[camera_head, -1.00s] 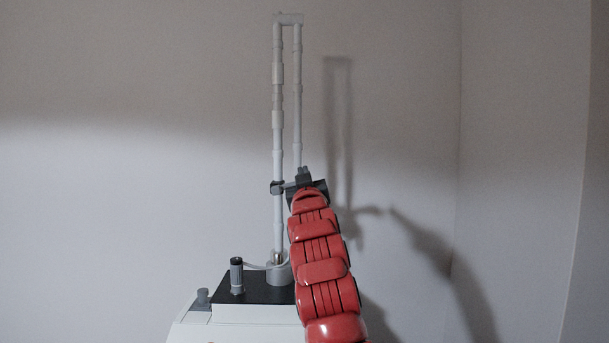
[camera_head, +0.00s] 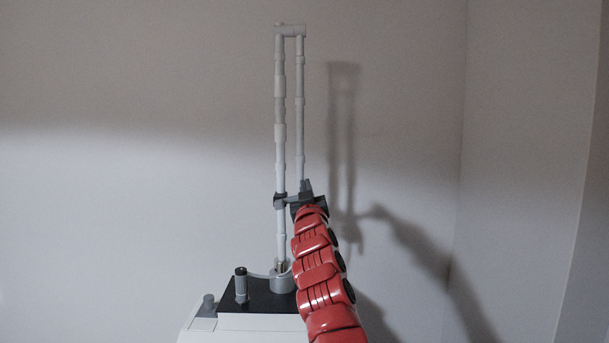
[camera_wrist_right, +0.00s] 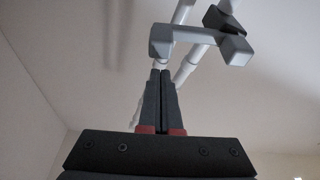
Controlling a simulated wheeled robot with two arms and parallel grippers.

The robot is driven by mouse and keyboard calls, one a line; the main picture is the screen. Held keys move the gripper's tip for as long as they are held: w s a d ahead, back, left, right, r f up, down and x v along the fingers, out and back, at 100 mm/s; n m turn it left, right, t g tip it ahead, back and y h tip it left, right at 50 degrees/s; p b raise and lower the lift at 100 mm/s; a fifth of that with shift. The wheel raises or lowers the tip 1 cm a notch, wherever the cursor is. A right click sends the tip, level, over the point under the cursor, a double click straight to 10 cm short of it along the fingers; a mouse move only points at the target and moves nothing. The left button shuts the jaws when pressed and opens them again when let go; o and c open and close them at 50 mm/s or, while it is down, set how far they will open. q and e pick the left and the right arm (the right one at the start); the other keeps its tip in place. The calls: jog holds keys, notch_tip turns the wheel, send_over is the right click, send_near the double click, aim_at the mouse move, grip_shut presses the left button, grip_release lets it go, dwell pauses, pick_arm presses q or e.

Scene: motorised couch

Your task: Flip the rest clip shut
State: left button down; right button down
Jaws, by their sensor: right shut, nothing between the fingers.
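The rest clip (camera_head: 280,199) is a small dark clamp on the tall white pole (camera_head: 281,130), with a grey bracket reaching toward my right gripper (camera_head: 306,187). In the right wrist view the dark clamp (camera_wrist_right: 222,20) sits around a white tube, and the angular grey bracket (camera_wrist_right: 185,34) crosses just above my fingertips (camera_wrist_right: 160,74). My right gripper is shut and empty, its fingertips close to the bracket's bent end; I cannot tell whether they touch. Whether the clip is open or shut is not clear. My left gripper is out of view.
The pole's grey base (camera_head: 283,281) stands on a black panel (camera_head: 258,297) of a white unit (camera_head: 245,325). A short grey cylinder with a dark top (camera_head: 241,284) stands to its left. A second thin tube (camera_head: 300,110) runs beside the pole. Free space lies left of the pole.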

jog(key=shift+d+f+p, duration=0.2)
jog(key=shift+f+p, duration=0.15)
jog(key=shift+f, duration=0.5)
jog(key=f+b, duration=0.1)
jog(key=b, duration=0.1)
jog(key=f+b, duration=0.1)
jog(key=b, duration=0.1)
jog(key=shift+d+f+b, duration=0.15)
jog(key=shift+d+b, duration=0.2)
jog(key=shift+b, duration=0.05)
